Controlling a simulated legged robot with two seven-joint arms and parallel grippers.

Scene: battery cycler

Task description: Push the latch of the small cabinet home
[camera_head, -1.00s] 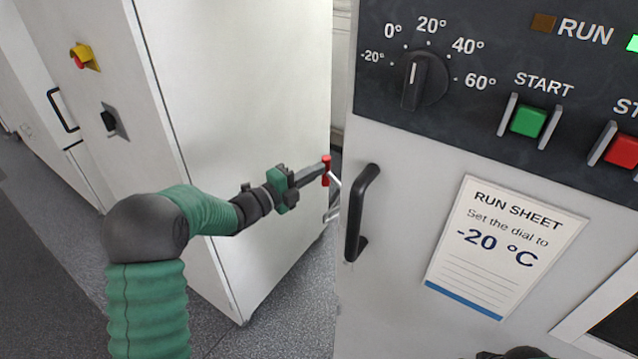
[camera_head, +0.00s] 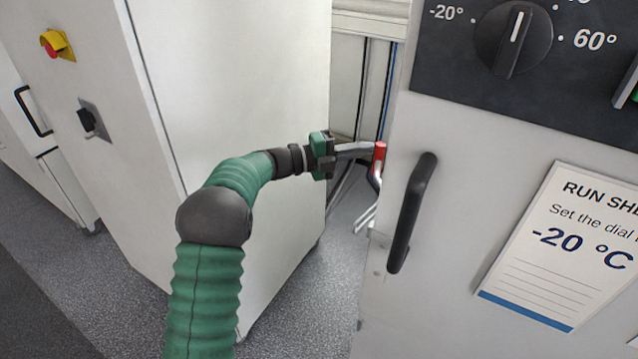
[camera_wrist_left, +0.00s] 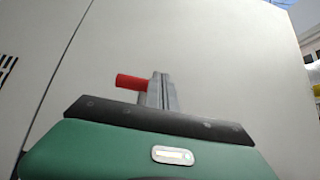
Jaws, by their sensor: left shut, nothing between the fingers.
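The latch (camera_head: 379,157) has a red grip on bent metal rods at the left edge of the small cabinet (camera_head: 450,150). My left gripper (camera_head: 370,150) is shut and empty, with its fingertips right at the red grip; I cannot tell whether they touch. In the left wrist view the red grip (camera_wrist_left: 130,82) sticks out to the left of the shut fingers (camera_wrist_left: 160,92). The latch's metal rods are hidden in that view. My right gripper is not in view.
A black door handle (camera_head: 412,213) stands out just right of the latch. A dial (camera_head: 513,38) and a run sheet (camera_head: 570,245) are on the cabinet front. A tall white cabinet (camera_head: 240,90) stands behind my left arm. A narrow gap with cables lies between the cabinets.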

